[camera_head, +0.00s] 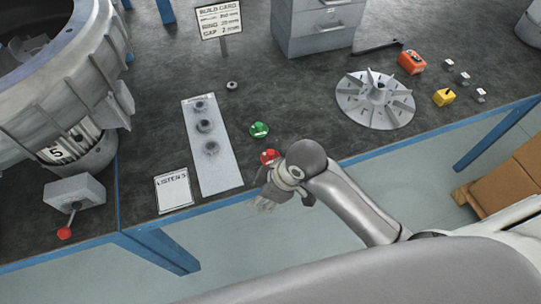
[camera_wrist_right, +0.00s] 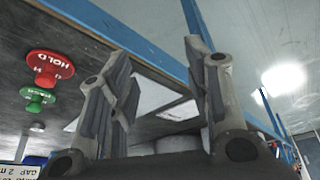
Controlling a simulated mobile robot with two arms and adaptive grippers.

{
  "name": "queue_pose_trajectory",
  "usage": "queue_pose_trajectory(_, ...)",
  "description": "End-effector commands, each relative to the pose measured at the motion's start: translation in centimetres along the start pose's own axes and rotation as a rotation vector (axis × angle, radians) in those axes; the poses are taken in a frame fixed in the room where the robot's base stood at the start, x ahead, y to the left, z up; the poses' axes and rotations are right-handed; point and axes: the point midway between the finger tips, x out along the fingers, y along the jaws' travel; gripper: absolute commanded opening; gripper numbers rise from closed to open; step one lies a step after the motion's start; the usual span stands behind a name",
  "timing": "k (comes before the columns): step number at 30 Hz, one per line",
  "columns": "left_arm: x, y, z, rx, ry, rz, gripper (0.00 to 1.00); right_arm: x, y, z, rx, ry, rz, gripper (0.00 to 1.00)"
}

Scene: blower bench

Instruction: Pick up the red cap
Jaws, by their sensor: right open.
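The red cap (camera_head: 269,156) sits near the front edge of the bench in the head view, partly beside my right arm. In the right wrist view the red cap (camera_wrist_right: 50,66) reads "HOLD" and lies left of the fingers, outside the gap between them. My right gripper (camera_head: 268,197) is at the bench's front edge, nearer the camera than the cap. Its fingers (camera_wrist_right: 158,52) are spread apart with nothing between them. A green cap (camera_head: 259,129) sits just behind the red one; it also shows in the wrist view (camera_wrist_right: 36,97). My left gripper is not in view.
A pale plate (camera_head: 223,174) with several dark round parts lies left of the caps, with a "LISTEN 5" card (camera_head: 174,192) beside it. A finned wheel (camera_head: 352,98) lies to the right. A large grey housing (camera_head: 85,60) and red-knobbed lever (camera_head: 64,233) stand left.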

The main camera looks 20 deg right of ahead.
Motion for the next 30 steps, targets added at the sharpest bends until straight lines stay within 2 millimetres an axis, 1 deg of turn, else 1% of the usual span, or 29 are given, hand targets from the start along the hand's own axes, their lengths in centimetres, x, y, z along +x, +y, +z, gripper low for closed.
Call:
queue_pose_trajectory(1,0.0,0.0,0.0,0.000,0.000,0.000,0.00,0.1,0.9,-0.9,-0.073,-0.008,-0.009,0.45)
queue_pose_trajectory(4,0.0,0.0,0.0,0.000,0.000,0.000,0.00,0.3,2.2,-2.3,-0.227,-0.033,-0.047,0.45)
queue_pose_trajectory(8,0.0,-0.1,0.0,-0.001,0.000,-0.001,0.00,-0.1,4.7,-3.4,-0.412,-0.083,-0.094,0.45)
queue_pose_trajectory(10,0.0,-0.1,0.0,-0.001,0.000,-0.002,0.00,-0.5,6.4,-3.7,-0.496,-0.115,-0.115,0.45)
queue_pose_trajectory(16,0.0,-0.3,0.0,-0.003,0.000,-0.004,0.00,-3.1,11.7,-4.0,-0.669,-0.202,-0.168,0.45)
queue_pose_trajectory(18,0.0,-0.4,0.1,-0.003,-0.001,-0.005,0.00,-4.2,13.3,-3.9,-0.704,-0.224,-0.184,0.45)
queue_pose_trajectory(21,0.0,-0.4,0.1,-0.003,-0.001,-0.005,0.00,-5.5,15.1,-3.9,-0.736,-0.244,-0.198,0.45)
queue_pose_trajectory(24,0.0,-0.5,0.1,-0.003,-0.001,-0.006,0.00,-6.4,16.2,-3.8,-0.752,-0.254,-0.208,0.45)
queue_pose_trajectory(26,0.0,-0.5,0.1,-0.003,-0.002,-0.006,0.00,-6.5,16.4,-3.7,-0.759,-0.258,-0.214,0.45)
queue_pose_trajectory(28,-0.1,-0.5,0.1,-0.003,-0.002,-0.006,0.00,-6.0,16.5,-3.5,-0.761,-0.259,-0.217,0.45)
queue_pose_trajectory(30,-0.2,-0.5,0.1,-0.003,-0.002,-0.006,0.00,-5.0,16.4,-3.1,-0.760,-0.259,-0.220,0.45)
